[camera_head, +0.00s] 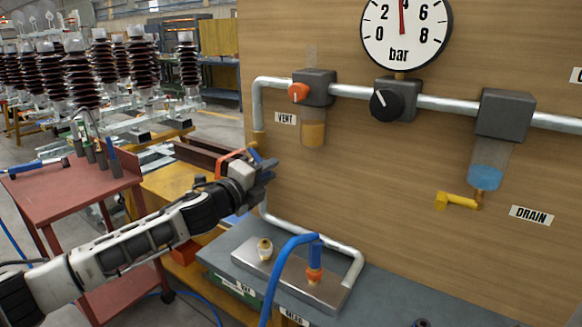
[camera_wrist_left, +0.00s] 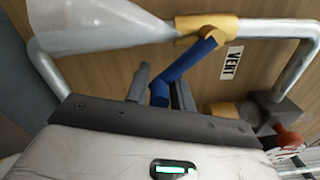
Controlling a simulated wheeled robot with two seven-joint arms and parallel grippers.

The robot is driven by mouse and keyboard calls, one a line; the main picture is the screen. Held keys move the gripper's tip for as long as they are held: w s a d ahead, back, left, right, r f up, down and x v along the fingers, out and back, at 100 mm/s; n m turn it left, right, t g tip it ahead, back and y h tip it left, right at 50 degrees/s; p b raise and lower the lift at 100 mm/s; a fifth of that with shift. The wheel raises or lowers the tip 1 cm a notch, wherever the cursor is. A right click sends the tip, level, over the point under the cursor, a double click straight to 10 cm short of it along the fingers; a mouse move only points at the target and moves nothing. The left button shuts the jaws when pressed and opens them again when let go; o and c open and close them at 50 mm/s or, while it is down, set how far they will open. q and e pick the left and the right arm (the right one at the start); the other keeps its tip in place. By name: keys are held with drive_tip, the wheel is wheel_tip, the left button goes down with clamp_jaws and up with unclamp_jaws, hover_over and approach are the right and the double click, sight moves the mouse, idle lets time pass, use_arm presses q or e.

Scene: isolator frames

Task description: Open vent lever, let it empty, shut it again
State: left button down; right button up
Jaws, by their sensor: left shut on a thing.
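The vent lever is blue and shows in the left wrist view (camera_wrist_left: 190,66), running slantwise from a yellow valve body (camera_wrist_left: 207,25) on the grey pipe. The valve body also shows in the head view (camera_head: 259,141), on the vertical pipe left of the VENT label (camera_head: 286,118). My left gripper (camera_head: 266,170) is shut on the lever's free end; its fingers (camera_wrist_left: 160,92) stand either side of it. In the head view the gripper hides most of the lever. My right gripper is not in view.
On the board are an orange knob (camera_head: 299,92), a black knob (camera_head: 386,103) and a yellow drain lever (camera_head: 456,201). Below, a blue hose (camera_head: 280,268) arches up from a manifold plate (camera_head: 312,284). A red cart (camera_head: 75,190) stands left of my arm.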

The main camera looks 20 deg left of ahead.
use_arm(q)
drive_tip(key=a+m, duration=0.1)
drive_tip(key=m, duration=0.1)
drive_tip(key=a+f+m, duration=0.1)
drive_tip(key=m, duration=0.1)
drive_tip(key=a+m, duration=0.2)
drive_tip(key=shift+w+a+f+p, duration=0.1)
drive_tip(key=shift+w+f+p, duration=0.2)
drive_tip(key=shift+w, duration=0.1)
drive_tip(key=shift+r, duration=0.2)
drive_tip(key=c, duration=1.6)
unclamp_jaws()
drive_tip(key=shift+o, duration=1.2)
drive_tip(key=shift+a+f, duration=0.1)
drive_tip(key=shift+a, duration=0.05)
drive_tip(key=shift+d+m, duration=0.25)
drive_tip(key=shift+m, duration=0.05)
